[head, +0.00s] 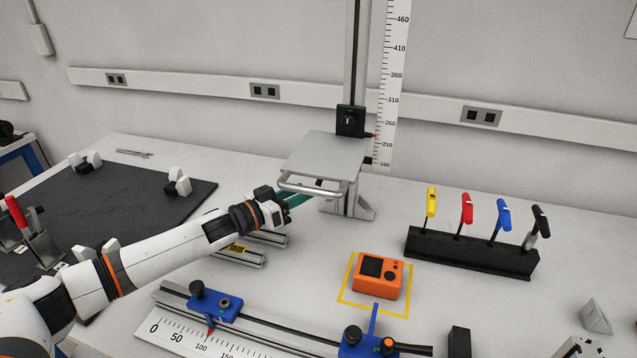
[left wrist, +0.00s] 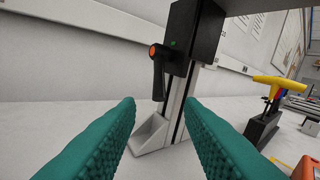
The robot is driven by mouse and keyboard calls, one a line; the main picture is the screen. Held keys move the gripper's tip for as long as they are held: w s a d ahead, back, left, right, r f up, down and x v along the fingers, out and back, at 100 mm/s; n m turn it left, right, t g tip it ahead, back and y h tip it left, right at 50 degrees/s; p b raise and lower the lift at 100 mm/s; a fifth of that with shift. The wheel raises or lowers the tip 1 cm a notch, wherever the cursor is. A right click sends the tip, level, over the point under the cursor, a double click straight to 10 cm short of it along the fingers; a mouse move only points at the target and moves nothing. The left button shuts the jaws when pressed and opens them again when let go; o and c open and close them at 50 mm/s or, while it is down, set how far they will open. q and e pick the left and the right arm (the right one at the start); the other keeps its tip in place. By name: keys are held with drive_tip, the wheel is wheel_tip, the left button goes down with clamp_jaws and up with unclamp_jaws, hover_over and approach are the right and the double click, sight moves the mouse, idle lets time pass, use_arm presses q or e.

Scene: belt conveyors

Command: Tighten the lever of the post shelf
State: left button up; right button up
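The post shelf has a grey plate (head: 325,152) on a vertical post (head: 355,55), with a bar handle (head: 312,188) at its front. A black clamp block (head: 350,121) sits on the post behind the plate. In the left wrist view the block (left wrist: 194,38) carries a black lever (left wrist: 158,84) with an orange cap, its handle hanging down. My left gripper (head: 293,199) is below the plate near the bar handle. Its teal fingers (left wrist: 160,102) are open and empty, with the lever ahead between them, apart from both. The lever is hidden in the head view. My right gripper does not show.
A height scale (head: 390,80) stands beside the post. An orange box (head: 378,277) lies in a yellow square right of my left arm. A black rack (head: 470,252) with several coloured T-handles is further right. A blue-clamped rail (head: 285,322) runs along the front.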

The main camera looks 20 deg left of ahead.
sight(319, 185)
use_arm(q)
drive_tip(key=x, duration=0.6)
drive_tip(key=shift+w, duration=0.1)
drive_tip(key=shift+c, duration=0.3)
clamp_jaws()
